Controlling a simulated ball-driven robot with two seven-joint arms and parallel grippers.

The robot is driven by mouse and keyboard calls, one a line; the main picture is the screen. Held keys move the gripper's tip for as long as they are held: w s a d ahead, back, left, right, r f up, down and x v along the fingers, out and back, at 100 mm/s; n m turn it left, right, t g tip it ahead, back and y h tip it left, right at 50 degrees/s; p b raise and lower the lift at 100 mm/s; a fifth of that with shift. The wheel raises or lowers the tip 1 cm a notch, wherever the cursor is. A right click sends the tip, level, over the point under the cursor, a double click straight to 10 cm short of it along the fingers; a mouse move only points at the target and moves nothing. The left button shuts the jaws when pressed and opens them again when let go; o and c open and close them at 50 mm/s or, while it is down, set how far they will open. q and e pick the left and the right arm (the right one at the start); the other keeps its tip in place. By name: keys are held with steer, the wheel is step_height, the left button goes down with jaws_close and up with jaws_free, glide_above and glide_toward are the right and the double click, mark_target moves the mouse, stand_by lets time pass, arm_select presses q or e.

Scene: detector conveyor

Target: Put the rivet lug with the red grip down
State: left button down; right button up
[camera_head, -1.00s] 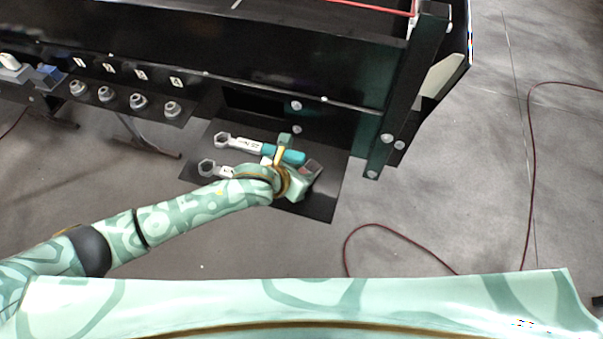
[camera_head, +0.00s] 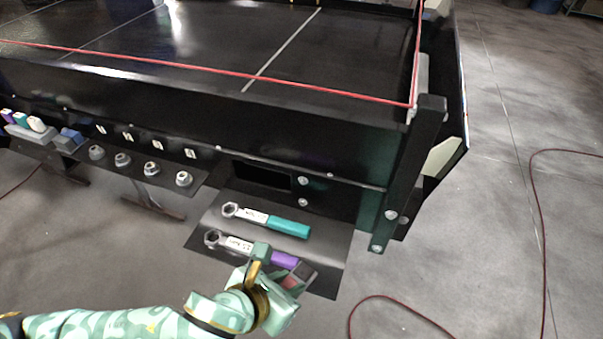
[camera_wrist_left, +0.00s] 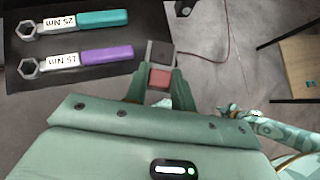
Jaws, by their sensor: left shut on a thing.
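My left gripper (camera_head: 275,276) is shut on the rivet lug (camera_wrist_left: 160,78), seen as a red grip with a dark block (camera_wrist_left: 160,52) beyond it. In the head view the lug (camera_head: 292,281) shows partly behind the gripper, at the right front part of the black shelf (camera_head: 325,245). I cannot tell whether it touches the shelf. In the wrist view the red grip sits between both fingers. My other arm (camera_wrist_left: 275,128) shows at the right of that view; its jaws are too small to read.
A wrench with a teal grip (camera_head: 289,228) and one with a purple grip (camera_head: 283,259) lie on the shelf, left of the lug. A row of several nuts (camera_head: 152,168) is at the left. The black conveyor (camera_head: 100,85) rises behind. A red cable (camera_head: 400,303) lies on the floor.

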arm_select(q)
steer(key=shift+s+a+f+n, duration=0.1)
steer(key=shift+a+f+n, duration=0.2)
steer(key=shift+a, duration=0.1)
steer(key=w+a+f+n+t+y+b, duration=0.1)
steer(key=w+a+f+n+y+b, duration=0.1)
steer(key=w+a+b, duration=0.5)
steer(key=w+a+f+n+t+y+b, duration=0.1)
steer(key=w+a+n+b, duration=0.4)
steer(key=b, duration=0.8)
steer(key=w+a+f+y, duration=0.1)
steer(key=w+a+y, duration=0.1)
steer(key=w+a, duration=0.1)
steer(key=shift+a+f+y, duration=0.3)
steer(key=shift+a, duration=0.55)
